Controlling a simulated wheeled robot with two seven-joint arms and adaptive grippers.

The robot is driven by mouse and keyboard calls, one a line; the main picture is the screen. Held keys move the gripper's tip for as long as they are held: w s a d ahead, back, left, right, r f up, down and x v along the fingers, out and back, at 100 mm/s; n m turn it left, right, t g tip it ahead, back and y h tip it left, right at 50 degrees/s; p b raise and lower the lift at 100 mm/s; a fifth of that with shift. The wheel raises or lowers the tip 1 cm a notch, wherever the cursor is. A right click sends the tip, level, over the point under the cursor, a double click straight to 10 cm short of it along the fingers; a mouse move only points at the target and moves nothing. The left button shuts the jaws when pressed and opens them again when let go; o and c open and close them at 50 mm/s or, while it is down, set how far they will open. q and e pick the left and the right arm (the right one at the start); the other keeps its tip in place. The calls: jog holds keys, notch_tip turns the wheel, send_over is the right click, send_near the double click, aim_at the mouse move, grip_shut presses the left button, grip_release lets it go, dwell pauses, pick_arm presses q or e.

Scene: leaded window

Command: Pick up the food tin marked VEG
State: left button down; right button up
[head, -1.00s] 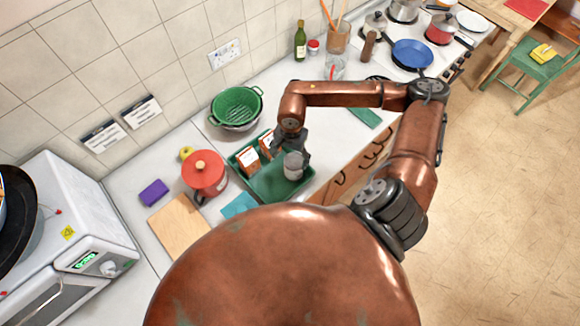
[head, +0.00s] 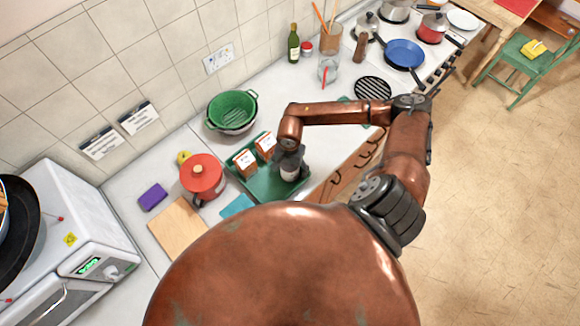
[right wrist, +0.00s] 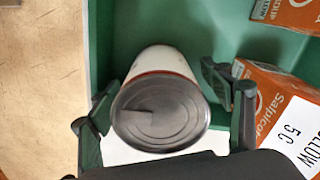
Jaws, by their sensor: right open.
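A tin (right wrist: 160,112) with a grey metal lid and a pale side stands in the green tray (right wrist: 127,20); its label cannot be read. In the head view the tin (head: 290,173) shows at the right side of the tray (head: 268,186), partly hidden by my gripper. My right gripper (right wrist: 165,105) is open, with one finger on each side of the tin and a gap visible on both sides. In the head view this gripper (head: 291,160) is right above the tin. My left gripper is not in view.
Two brown-and-white boxes stand in the tray, one (head: 244,162) nearer and one (head: 266,146) further; a box (right wrist: 280,110) is close to the right finger. A red pot (head: 202,178), green colander (head: 232,110) and wooden board (head: 178,228) are nearby.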

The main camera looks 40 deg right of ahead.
jog(key=c, duration=1.7)
jog(key=shift+r, duration=0.1)
